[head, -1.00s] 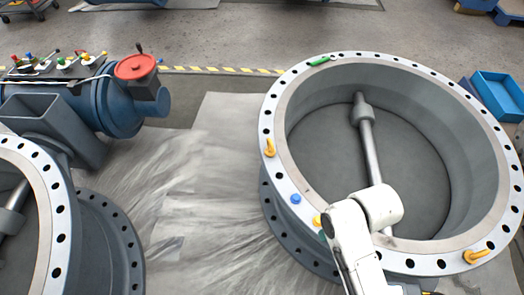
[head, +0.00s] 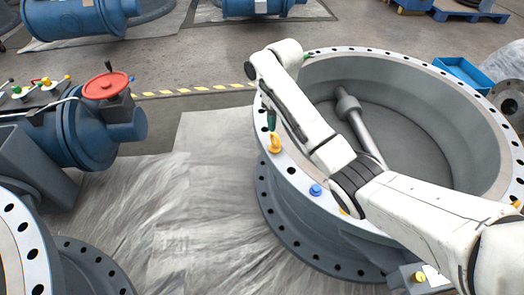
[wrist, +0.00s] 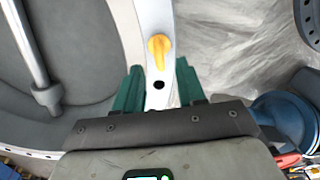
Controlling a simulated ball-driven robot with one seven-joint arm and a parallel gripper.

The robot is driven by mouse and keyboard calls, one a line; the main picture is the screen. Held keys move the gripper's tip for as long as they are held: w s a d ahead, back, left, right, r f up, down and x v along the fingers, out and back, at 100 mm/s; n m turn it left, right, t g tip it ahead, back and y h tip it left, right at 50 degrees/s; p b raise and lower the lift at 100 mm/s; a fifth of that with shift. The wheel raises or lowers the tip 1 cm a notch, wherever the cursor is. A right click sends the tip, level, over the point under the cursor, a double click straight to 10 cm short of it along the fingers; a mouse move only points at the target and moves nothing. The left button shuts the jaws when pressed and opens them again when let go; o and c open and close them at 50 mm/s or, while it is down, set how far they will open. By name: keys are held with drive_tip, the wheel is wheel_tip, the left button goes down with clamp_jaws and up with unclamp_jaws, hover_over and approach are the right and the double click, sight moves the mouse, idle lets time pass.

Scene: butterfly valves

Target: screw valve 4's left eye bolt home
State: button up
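The large grey valve body (head: 292,215) stands on the right in the head view, its pale flange ring full of holes. A yellow eye bolt (head: 275,143) stands on the ring's left side. It also shows in the wrist view (wrist: 159,50), just beyond my fingertips. How far the bolt is seated I cannot tell.
A blue cap (head: 315,190) sits on the flange nearer me. Another yellow bolt (head: 518,204) is at the right edge. The valve's shaft (head: 365,135) crosses the bore. A red handwheel (head: 106,86) stands left. Grey sheeting (head: 215,180) left of the valve is clear.

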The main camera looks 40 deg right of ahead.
sight(277, 138)
drive_tip(key=shift+w+d+r, duration=0.1)
drive_tip(key=shift+w+d, duration=0.05)
drive_tip(key=shift+d, duration=0.1)
drive_tip(key=shift+f, duration=0.2)
wheel_tip(277, 138, down, 10)
drive_tip(key=b, duration=0.3)
drive_tip(key=shift+f, duration=0.1)
drive_tip(key=shift+c, duration=0.3)
clamp_jaws()
